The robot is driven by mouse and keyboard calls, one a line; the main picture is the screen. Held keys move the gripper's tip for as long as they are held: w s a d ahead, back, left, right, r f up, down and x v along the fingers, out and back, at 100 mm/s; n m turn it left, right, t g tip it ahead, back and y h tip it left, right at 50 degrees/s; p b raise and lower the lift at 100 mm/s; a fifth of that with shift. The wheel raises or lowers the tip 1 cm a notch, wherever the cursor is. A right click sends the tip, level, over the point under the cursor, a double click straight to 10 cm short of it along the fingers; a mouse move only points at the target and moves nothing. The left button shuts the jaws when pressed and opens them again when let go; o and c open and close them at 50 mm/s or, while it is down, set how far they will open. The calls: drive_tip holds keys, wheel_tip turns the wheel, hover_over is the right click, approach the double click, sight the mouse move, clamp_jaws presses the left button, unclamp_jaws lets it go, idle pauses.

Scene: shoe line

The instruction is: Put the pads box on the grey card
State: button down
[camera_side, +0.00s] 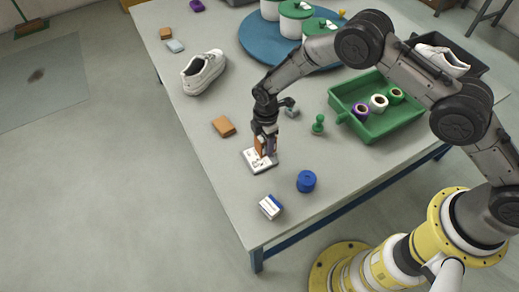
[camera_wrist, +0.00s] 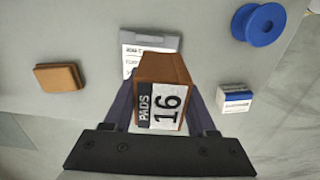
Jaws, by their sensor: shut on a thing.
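The pads box is an orange-brown box with a white label reading "PADS 16"; it shows large in the wrist view (camera_wrist: 163,93) and small in the side view (camera_side: 260,144). My gripper (camera_side: 266,150) is shut on it, with a dark finger on each side in the wrist view (camera_wrist: 162,110). The grey card (camera_wrist: 171,42) has printed white labels and lies flat on the table, partly hidden behind the box. In the side view the card (camera_side: 252,160) is directly under the gripper. I cannot tell whether the box touches it.
A brown block (camera_side: 223,126) lies left of the card. A white-and-blue box (camera_side: 270,207) and a blue spool (camera_side: 306,181) stand near the front edge. A green stamp (camera_side: 318,124) and a green tray (camera_side: 372,126) with rolls are to the right. A white shoe (camera_side: 204,71) stands farther back.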

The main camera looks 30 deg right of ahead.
sight(259, 150)
drive_tip(key=shift+w+a+f, duration=0.2)
drive_tip(key=shift+w+f, duration=0.25)
drive_tip(key=shift+f, duration=0.15)
drive_tip(key=shift+w+a+f, duration=0.2)
drive_tip(key=shift+w+f, duration=0.25)
drive_tip(key=shift+f, duration=0.15)
drive_tip(key=shift+w+f, duration=0.15)
drive_tip(key=shift+f, duration=1.45)
drive_tip(key=shift+f, duration=0.15)
drive_tip(key=shift+c, duration=1)
unclamp_jaws()
wheel_tip(259, 150, up, 12)
drive_tip(key=shift+r, duration=0.15)
